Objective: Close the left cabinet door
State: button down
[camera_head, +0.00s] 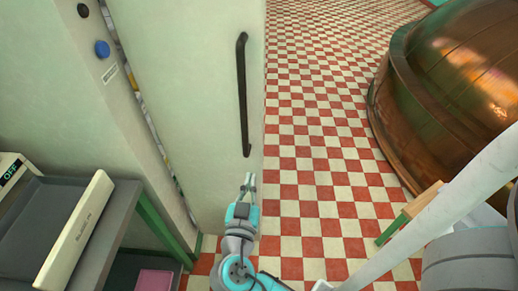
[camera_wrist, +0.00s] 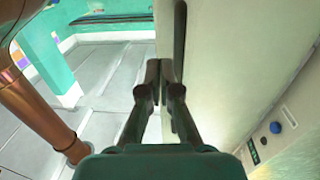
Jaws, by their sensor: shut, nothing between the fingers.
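The cabinet door (camera_head: 185,75) is a tall pale green panel with a long dark upright handle (camera_head: 243,95) near its right edge. A narrow strip with coloured patches shows along its left side, beside the panel with the blue button. My gripper (camera_head: 249,182) is below the handle, near the door's right edge. In the wrist view my gripper (camera_wrist: 160,78) has its fingers together and empty, beside the door face (camera_wrist: 215,65). The handle (camera_wrist: 180,40) rises just beyond the fingers. I cannot tell whether they touch the door.
A blue button (camera_head: 102,49) is on the pale panel at left. A grey-topped bench (camera_head: 120,205) with green legs stands at lower left. A large copper kettle (camera_head: 450,90) and a small wooden stool (camera_head: 420,203) are at right. The checkered floor (camera_head: 310,120) between is clear.

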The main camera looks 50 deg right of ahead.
aim_at(259, 138)
jog(key=x, duration=1.3)
jog(key=shift+w+d, duration=0.15)
jog(key=shift+d, duration=0.15)
jog(key=shift+d, duration=0.1)
